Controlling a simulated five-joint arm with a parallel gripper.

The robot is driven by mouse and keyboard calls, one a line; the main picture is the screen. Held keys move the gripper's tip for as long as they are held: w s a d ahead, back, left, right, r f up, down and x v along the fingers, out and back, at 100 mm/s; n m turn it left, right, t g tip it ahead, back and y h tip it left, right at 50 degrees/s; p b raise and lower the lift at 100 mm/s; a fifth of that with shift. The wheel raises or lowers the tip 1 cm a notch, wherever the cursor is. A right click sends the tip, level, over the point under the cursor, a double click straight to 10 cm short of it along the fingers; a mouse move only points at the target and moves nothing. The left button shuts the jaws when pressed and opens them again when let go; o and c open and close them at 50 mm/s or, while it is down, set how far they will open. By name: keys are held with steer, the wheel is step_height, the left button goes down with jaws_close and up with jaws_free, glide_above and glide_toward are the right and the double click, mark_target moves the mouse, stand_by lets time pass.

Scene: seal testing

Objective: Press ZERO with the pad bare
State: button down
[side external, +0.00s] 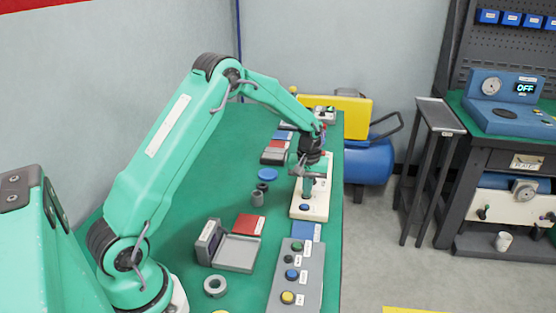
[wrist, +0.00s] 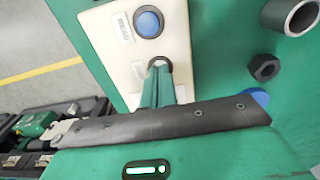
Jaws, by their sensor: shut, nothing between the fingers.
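A long cream panel (side external: 320,203) lies near the table's right edge. It carries a blue round button (side external: 304,208), which also shows in the wrist view (wrist: 148,24) with a small label beside it. My gripper (side external: 306,192) is shut and empty, pointing down over the panel. In the wrist view its closed fingertips (wrist: 160,68) are at a second, dark-ringed round spot, which they partly cover. I cannot tell whether they touch it. The panel's lettering is too small to read, so I cannot tell which button is ZERO. I cannot identify the pad for certain.
A grey button box (side external: 312,270) with several coloured buttons lies in front. A grey tray device (side external: 237,252), a red block (side external: 249,224) and a ring (side external: 215,286) are to the left. A nut (wrist: 264,67), a tube (wrist: 303,17) and a blue disc (side external: 267,175) lie beside the panel.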

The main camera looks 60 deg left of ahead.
steer(key=shift+s+f, duration=0.3)
steer(key=shift+f, duration=0.15)
step_height(320, 180, up, 15)
steer(key=shift+w, duration=0.3)
stand_by(0.7)
